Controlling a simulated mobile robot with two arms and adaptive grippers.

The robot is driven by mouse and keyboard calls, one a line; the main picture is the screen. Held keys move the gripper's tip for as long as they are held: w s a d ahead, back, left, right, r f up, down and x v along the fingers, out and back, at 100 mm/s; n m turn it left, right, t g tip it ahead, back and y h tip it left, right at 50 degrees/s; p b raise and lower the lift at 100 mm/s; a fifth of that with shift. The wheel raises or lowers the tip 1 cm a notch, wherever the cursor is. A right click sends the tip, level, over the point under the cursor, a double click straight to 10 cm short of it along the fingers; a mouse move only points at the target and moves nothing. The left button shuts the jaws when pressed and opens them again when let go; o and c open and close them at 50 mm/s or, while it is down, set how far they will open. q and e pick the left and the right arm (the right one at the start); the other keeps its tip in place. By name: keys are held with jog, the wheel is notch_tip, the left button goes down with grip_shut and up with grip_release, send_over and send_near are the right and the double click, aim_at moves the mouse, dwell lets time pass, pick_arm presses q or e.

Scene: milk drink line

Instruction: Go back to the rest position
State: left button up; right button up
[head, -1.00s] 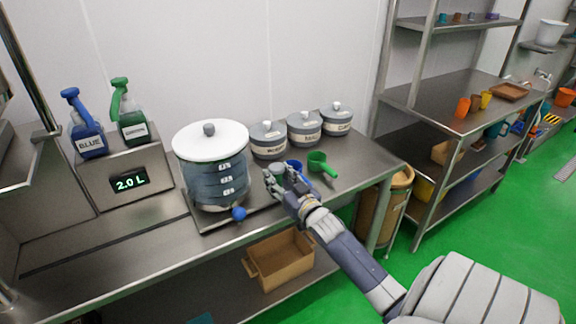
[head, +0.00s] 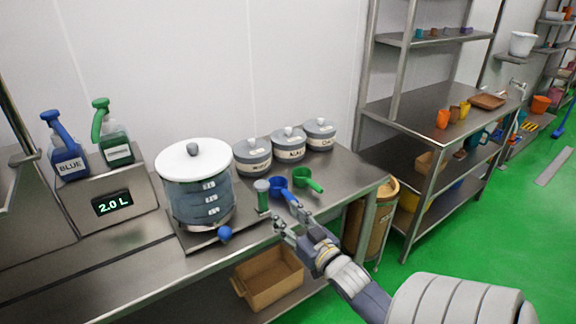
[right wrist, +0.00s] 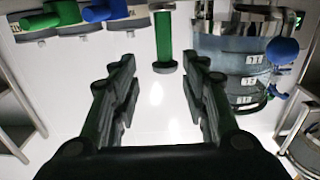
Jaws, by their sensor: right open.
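My right gripper (head: 290,218) is open and empty at the front edge of the steel table (head: 130,262) in the head view. In the right wrist view its two fingers (right wrist: 158,95) stand wide apart with nothing between them. Beyond the fingertips is a small green cylinder with grey ends (right wrist: 163,45); it also stands on the table in the head view (head: 263,196), apart from the gripper. My left gripper is not in view.
A white-lidded tank (head: 197,190) with a blue knob stands left of the gripper. Blue (head: 279,186) and green (head: 308,180) scoops and lidded grey pots (head: 289,145) are behind it. Spray bottles (head: 113,135) stand on a box showing 2.0 L. A cardboard box (head: 270,278) sits below.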

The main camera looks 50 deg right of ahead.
dwell(0.4)
jog(key=s+a+f+g+y, duration=0.1)
jog(key=s+a+f+g, duration=0.2)
jog(key=f, duration=0.9)
jog(key=s+a+f+g, duration=0.2)
jog(key=s+f, duration=0.1)
jog(key=f, duration=0.8)
jog(key=s+a+f+g+y, duration=0.1)
jog(key=s+a+f+g, duration=0.2)
jog(key=f, duration=0.9)
jog(key=s+a+f+n+g, duration=0.1)
jog(key=s+a+f+g, duration=0.1)
jog(key=s+a+f, duration=0.3)
jog(key=s+a+f+n+g+y, duration=0.1)
jog(key=s+a+f+n+g, duration=0.1)
jog(key=s+a+f, duration=0.3)
jog(key=s+a+f+n+g+y, duration=0.1)
jog(key=s+a+f+g, duration=0.3)
jog(key=s+f, duration=0.7)
jog(key=s+a+n, duration=0.1)
jog(key=s, duration=0.7)
jog(key=shift+f, duration=0.2)
